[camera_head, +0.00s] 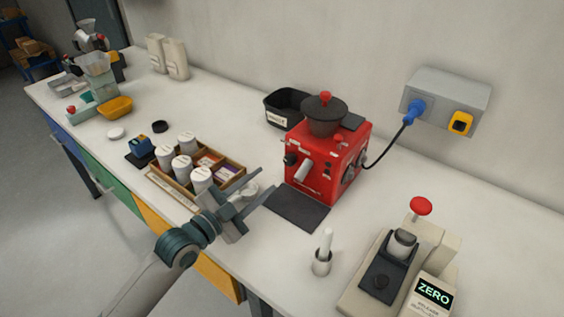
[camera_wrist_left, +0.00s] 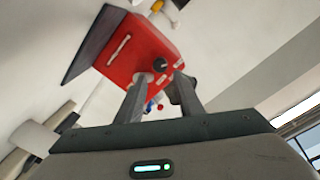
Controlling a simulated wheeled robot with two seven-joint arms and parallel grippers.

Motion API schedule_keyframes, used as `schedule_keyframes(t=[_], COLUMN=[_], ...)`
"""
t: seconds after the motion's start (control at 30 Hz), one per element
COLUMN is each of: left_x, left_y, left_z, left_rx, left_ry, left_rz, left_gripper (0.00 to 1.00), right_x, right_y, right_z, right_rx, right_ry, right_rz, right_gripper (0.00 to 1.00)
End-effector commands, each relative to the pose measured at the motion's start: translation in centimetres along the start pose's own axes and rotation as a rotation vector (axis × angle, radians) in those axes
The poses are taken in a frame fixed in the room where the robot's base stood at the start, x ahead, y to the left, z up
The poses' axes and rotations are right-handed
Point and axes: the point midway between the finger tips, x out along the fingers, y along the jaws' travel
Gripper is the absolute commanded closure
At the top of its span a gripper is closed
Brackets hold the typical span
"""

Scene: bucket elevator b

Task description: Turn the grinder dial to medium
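The red grinder (camera_head: 322,172) stands on the white bench with a dark hopper (camera_head: 325,114) on top. A black knob (camera_head: 291,159) and a pale spout (camera_head: 303,171) show on its near face. In the left wrist view the red grinder body (camera_wrist_left: 135,48) appears tilted, with a black dial (camera_wrist_left: 160,65) and small pale labels beside it; the setting cannot be read. My left gripper (camera_head: 259,186) is open and empty, in front of and left of the grinder, apart from it. Its fingers (camera_wrist_left: 158,98) point toward the grinder. My right gripper is out of view.
A wooden tray (camera_head: 176,188) of white jars and packets is close left of my gripper. A dark mat (camera_head: 297,206) lies before the grinder. A white pestle in a cup (camera_head: 323,255) and a scale station (camera_head: 385,280) stand right. A cable runs from the grinder to a wall box (camera_head: 445,98).

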Motion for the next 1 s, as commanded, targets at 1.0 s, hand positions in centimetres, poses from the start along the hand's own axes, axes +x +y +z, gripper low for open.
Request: schedule_keyframes(t=[1.0], left_x=[8.8], left_y=[0.0], left_z=[0.0], left_rx=[0.000], left_ry=[0.000], left_rz=[0.000], left_gripper=[0.76], right_x=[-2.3], right_y=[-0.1], right_z=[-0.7], right_rx=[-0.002], right_ry=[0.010], right_rz=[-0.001], right_gripper=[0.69])
